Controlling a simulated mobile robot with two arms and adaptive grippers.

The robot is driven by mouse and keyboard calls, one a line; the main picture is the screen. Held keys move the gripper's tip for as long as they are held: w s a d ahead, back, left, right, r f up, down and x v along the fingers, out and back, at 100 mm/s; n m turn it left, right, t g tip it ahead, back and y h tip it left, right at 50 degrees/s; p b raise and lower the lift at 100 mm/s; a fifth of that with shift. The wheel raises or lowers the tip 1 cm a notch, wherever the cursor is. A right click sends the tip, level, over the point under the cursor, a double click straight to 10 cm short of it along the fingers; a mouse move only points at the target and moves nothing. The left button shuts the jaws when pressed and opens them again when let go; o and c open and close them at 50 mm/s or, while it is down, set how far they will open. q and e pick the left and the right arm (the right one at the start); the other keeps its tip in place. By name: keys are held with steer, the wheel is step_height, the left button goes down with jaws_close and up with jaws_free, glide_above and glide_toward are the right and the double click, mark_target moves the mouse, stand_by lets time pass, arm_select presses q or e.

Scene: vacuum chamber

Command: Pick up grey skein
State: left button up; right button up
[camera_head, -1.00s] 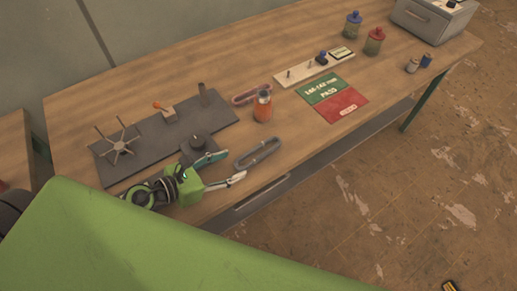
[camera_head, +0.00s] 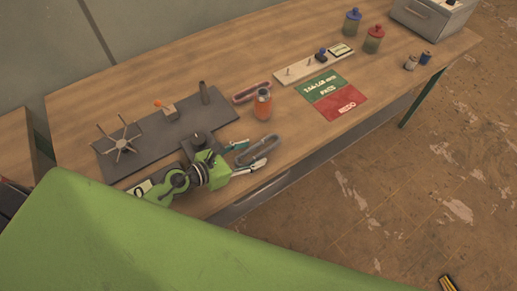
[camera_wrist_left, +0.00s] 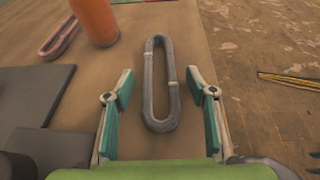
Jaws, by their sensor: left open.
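The grey skein (camera_head: 260,149) is a long oval loop lying on the wooden table near its front edge. In the left wrist view the skein (camera_wrist_left: 148,90) lies lengthwise ahead, with its near end between the fingers and two light ties around it. My left gripper (camera_head: 250,157) is open, its teal-padded fingers pointing at the skein. In the left wrist view the gripper (camera_wrist_left: 160,100) has one finger on each side of the skein, with a gap on both sides. The fingers do not close on it. My right gripper is not in view.
A dark plate (camera_head: 150,140) with a spoked winder (camera_head: 118,142) is at left. A green-and-red mat (camera_head: 335,95), blue and red-lidded jars, spools and a grey box stand farther right.

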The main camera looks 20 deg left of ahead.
mark_target(249, 148)
arm_select(q)
steer(key=c, duration=0.9)
steer(key=shift+c, duration=0.2)
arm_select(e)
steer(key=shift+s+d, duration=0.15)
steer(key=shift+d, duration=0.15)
arm_select(q)
steer(key=shift+r, duration=0.1)
steer(key=shift+r, duration=0.2)
steer(key=r+p, duration=0.1)
steer(key=r, duration=0.2)
steer(key=shift+s+r+p, duration=0.2)
steer(key=shift+p, duration=0.15)
steer(key=s+d+r, duration=0.3)
steer(key=s+r, duration=0.6)
steer(key=s, duration=0.4)
steer(key=shift+s, duration=0.15)
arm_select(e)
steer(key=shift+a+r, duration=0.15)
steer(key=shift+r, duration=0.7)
